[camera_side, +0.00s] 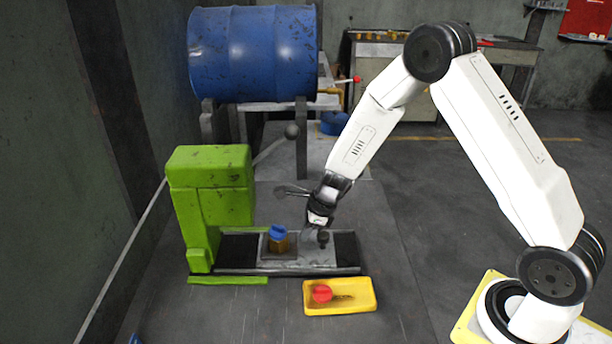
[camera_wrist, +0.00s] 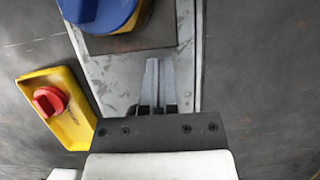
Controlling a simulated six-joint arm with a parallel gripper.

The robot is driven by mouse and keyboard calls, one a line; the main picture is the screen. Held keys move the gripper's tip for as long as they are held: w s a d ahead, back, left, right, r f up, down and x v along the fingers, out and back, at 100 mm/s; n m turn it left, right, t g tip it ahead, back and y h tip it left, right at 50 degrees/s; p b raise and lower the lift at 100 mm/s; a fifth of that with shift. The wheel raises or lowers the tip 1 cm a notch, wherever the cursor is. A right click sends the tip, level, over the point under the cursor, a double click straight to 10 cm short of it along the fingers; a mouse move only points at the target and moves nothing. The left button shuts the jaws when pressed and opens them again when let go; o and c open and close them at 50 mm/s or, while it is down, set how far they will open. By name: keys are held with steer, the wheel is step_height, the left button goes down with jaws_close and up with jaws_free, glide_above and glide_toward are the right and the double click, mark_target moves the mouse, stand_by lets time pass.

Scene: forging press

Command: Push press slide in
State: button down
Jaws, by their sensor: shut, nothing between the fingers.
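The green press (camera_side: 210,195) stands at the left in the side view, with a dark flat rail running out to its right. The grey metal slide (camera_side: 310,257) sits on this rail, outside the press body. A brass-coloured block with a blue top (camera_side: 278,235) stands on the slide's dark plate. In the wrist view my gripper (camera_wrist: 159,65) is shut and empty above the slide (camera_wrist: 120,80). I cannot tell whether it touches the slide.
A yellow tray (camera_side: 358,298) with a red-topped piece (camera_side: 322,293) lies in front of the rail; it also shows in the wrist view (camera_wrist: 72,138). A blue drum (camera_side: 252,53) rests on a stand.

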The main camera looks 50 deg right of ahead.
steer(key=shift+r, duration=0.15)
steer(key=v, duration=0.9)
steer(key=shift+r, duration=0.35)
steer(key=shift+s+d, duration=0.1)
steer(key=s+d+g+h, duration=0.1)
steer(key=s+d, duration=0.7)
steer(key=shift+f, duration=0.35)
steer(key=shift+s+f, duration=0.1)
